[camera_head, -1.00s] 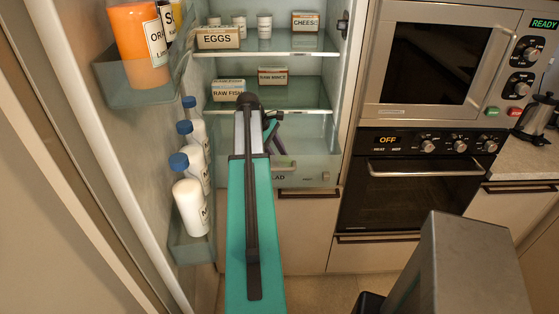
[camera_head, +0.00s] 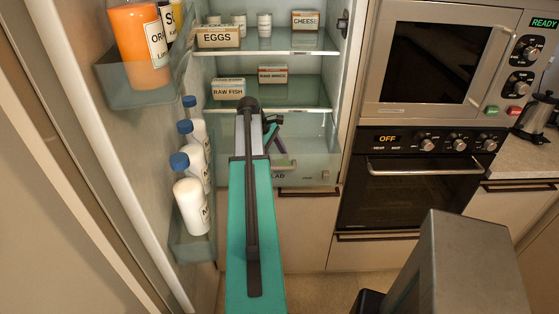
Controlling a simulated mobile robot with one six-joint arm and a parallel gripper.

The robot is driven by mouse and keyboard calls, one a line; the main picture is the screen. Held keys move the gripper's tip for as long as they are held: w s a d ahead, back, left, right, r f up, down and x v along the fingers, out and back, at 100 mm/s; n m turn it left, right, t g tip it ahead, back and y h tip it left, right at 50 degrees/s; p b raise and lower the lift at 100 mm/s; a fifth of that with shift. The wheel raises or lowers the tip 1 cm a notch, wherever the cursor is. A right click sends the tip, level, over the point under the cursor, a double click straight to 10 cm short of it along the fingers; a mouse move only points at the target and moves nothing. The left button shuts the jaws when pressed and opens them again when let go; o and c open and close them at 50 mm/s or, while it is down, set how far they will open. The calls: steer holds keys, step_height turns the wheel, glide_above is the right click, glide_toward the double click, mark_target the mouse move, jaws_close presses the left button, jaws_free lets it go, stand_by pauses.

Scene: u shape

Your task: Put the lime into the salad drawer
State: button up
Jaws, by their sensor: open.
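The salad drawer (camera_head: 318,164) is the pale translucent drawer at the bottom of the open fridge. Part of its label, ending in "LAD", and a handle show on its front. My teal arm reaches into the fridge and covers the left part of the drawer. My gripper (camera_head: 274,136) is at the drawer's upper left, in front of or over it; I cannot tell how deep. Its jaws are open, mostly hidden behind my arm's end. The lime is not visible.
The fridge door on the left holds an orange juice bottle (camera_head: 138,45) and several milk bottles (camera_head: 190,205). Raw fish (camera_head: 228,89), raw mince (camera_head: 272,75), eggs (camera_head: 218,36) and cheese (camera_head: 305,21) stand on the shelves above. An oven (camera_head: 408,190) is on the right.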

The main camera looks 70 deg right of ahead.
steer(key=shift+r, duration=0.1)
steer(key=b+v, duration=0.3)
steer(key=v, duration=0.9)
steer(key=shift+r, duration=0.15)
stand_by(0.9)
